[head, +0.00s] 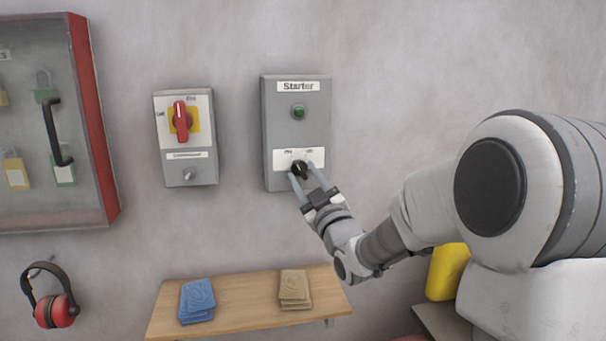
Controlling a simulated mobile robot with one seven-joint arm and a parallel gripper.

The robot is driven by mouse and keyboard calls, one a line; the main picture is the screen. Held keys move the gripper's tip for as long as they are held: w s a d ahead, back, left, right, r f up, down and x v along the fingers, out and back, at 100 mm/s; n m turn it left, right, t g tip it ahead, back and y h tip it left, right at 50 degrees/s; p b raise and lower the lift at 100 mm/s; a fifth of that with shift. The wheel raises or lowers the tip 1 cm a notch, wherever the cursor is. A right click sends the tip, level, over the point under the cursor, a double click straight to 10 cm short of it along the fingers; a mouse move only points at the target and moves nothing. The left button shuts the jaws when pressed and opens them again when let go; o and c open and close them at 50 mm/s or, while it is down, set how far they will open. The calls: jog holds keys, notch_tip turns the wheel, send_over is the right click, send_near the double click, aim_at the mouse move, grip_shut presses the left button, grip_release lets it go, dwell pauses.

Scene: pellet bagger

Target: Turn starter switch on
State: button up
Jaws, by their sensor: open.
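The starter box (270,131) is a grey panel on the wall with a "Starter" label at its top and a green round button or lamp (299,112) below that. A black rotary starter switch (299,168) sits on a white label plate near the bottom of the box. Small position markings show above the switch but are too small to read. My gripper (306,174) is at the switch, its two fingers open on either side of the black knob. I cannot tell whether the fingers touch it.
Left of the starter is a grey box (204,174) with a red rotary handle (180,121). A padlock cabinet (106,180) and red ear defenders (54,311) hang at far left. Below, a wooden shelf (245,302) holds blue packets (197,300) and tan packets (294,288).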

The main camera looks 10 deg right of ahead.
grip_shut()
jog(key=shift+f+m+b, duration=0.1)
jog(key=shift+m+b, duration=0.3)
jog(key=shift+b, duration=0.05)
jog(key=m+b, duration=0.1)
jog(key=m+h+b, duration=0.1)
jog(key=shift+a+f+t+h+b, duration=0.1)
jog(key=shift+f+t+h+b, duration=0.1)
jog(key=shift+t+h+b, duration=0.15)
jog(key=m+h+b, duration=0.1)
jog(key=m+b, duration=0.1)
jog(key=m+h+b, duration=0.1)
jog(key=m+b, duration=0.1)
jog(key=m, duration=0.1)
jog(key=shift+a+t+h+b, duration=0.2)
jog(key=shift+t+h+b, duration=0.05)
jog(key=shift+b, duration=0.1)
jog(key=m+h+b, duration=0.1)
jog(key=m, duration=0.1)
jog(key=m+h+b, duration=0.1)
jog(key=m+b, duration=0.1)
jog(key=m, duration=0.1)
jog(key=shift+r+h, duration=0.1)
jog(key=shift+h, duration=0.3)
jog(key=shift+a+r+m+g+h+b, duration=0.1)
jog(key=shift+m+g+h+b, duration=0.3)
jog(key=shift+m, duration=0.75)
jog(key=shift+r+m+g+h+b, duration=0.1)
jog(key=shift+m+h+b, duration=0.5)
jog(key=shift+m, duration=0.55)
